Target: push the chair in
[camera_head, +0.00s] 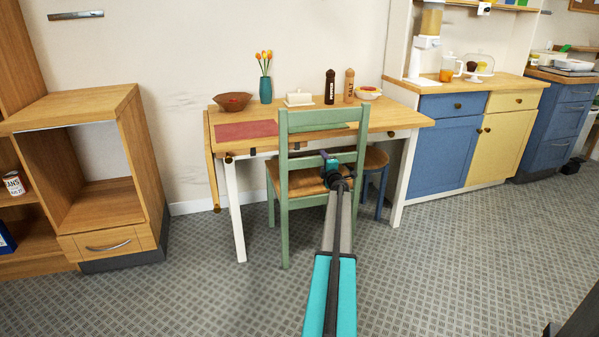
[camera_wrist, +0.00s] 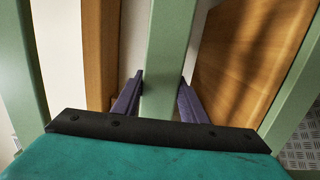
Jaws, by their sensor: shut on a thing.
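The green chair (camera_head: 283,185) with a wooden seat stands at the front of the wooden table (camera_head: 400,117), its back towards me. Its seat reaches partly under the table edge. My gripper (camera_head: 330,163) is at the chair's back, at the height of the lower slat. In the wrist view my gripper (camera_wrist: 160,95) has its two purple fingers on either side of a green bar of the chair (camera_wrist: 165,60), shut on it. My arm hides part of the chair's seat and right legs in the head view.
A stool (camera_head: 376,160) stands under the table, right of the chair. A bowl (camera_head: 233,101), vase (camera_head: 265,88), shakers and a red mat (camera_head: 245,129) are on the table. A wooden cabinet (camera_head: 140,150) stands left, blue and yellow cupboards (camera_head: 445,155) right. The floor in front is clear.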

